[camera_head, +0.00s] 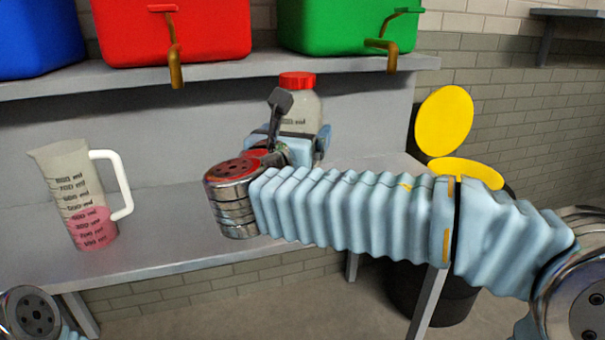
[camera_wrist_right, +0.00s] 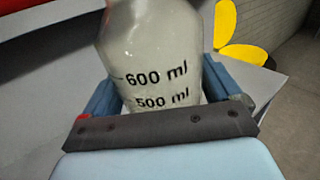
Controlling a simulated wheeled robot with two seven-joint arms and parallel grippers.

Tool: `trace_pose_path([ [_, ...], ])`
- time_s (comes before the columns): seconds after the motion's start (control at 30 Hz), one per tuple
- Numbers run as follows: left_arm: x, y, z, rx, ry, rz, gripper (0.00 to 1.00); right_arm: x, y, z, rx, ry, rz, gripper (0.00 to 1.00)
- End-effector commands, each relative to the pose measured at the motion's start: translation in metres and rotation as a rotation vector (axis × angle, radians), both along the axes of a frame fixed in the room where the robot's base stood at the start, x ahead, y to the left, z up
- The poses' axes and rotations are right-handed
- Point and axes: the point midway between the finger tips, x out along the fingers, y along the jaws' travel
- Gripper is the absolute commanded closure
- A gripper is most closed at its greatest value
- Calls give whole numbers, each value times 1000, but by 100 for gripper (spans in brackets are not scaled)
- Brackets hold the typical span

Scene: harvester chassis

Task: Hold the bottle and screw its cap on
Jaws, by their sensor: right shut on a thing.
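A clear bottle (camera_head: 307,106) with volume marks stands upright at the shelf bench. A red cap (camera_head: 297,79) sits on its mouth; I cannot tell how tightly. My right gripper (camera_head: 298,143) is shut around the bottle's body. In the right wrist view, the bottle (camera_wrist_right: 155,60) is between the two blue fingers, with its 600 ml and 500 ml marks facing the camera. The cap is outside that view. My arm and wrist hide the bottle's lower part in the head view, so I cannot tell whether it touches the bench. My left gripper is out of view.
A measuring jug (camera_head: 75,185) with pink liquid stands on the grey bench (camera_head: 160,250) at the left. Blue (camera_head: 35,35), red (camera_head: 175,30) and green (camera_head: 345,22) containers stand on the upper shelf. A black bin with a yellow lid (camera_head: 444,120) is at the right.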

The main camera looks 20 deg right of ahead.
Motion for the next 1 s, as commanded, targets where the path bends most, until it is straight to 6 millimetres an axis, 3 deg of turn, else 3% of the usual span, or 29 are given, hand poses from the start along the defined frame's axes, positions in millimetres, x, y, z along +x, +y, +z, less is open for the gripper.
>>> trace_pose_path([
  [0.13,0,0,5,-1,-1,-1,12,35,-15,-17,-2,3,-4,94],
  [0.33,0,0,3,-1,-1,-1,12,60,-24,-53,-3,3,-1,94],
  [0.5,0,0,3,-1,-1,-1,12,69,-27,-64,-1,1,0,94],
  [0.83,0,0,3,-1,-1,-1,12,70,-28,-66,-1,-1,0,94],
  [1.0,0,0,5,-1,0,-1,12,77,-30,-88,-3,4,0,94],
])
